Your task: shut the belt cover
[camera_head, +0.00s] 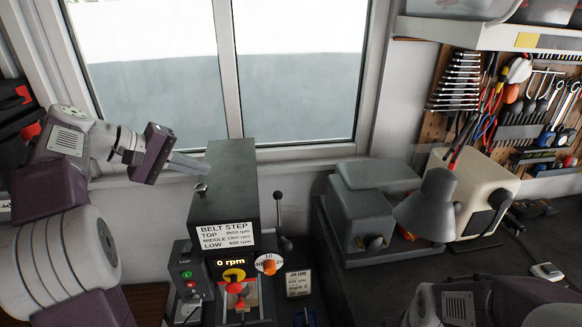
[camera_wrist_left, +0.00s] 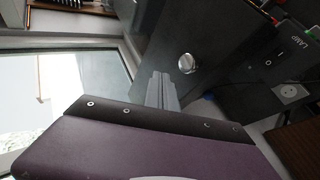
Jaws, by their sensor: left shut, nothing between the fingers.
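The belt cover (camera_head: 232,180) is the dark grey box-shaped housing on top of the drill press, above the "BELT STEP" label (camera_head: 226,235). A round silver knob (camera_head: 201,188) sits on its left side. The knob also shows large in the left wrist view (camera_wrist_left: 187,63). I cannot tell whether the cover is fully closed. My left gripper (camera_head: 207,167) is shut and empty, its fingertips close to the cover's upper left. In the left wrist view the fingers (camera_wrist_left: 162,88) point toward the cover, just left of the knob. Contact cannot be made out. My right gripper is not in view.
A switch box (camera_head: 187,280) with a green button stands left of the press, and a lever (camera_head: 280,215) rises right of it. A grey machine (camera_head: 360,210) and a lamp (camera_head: 430,205) stand further right. The window (camera_head: 232,80) is close behind.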

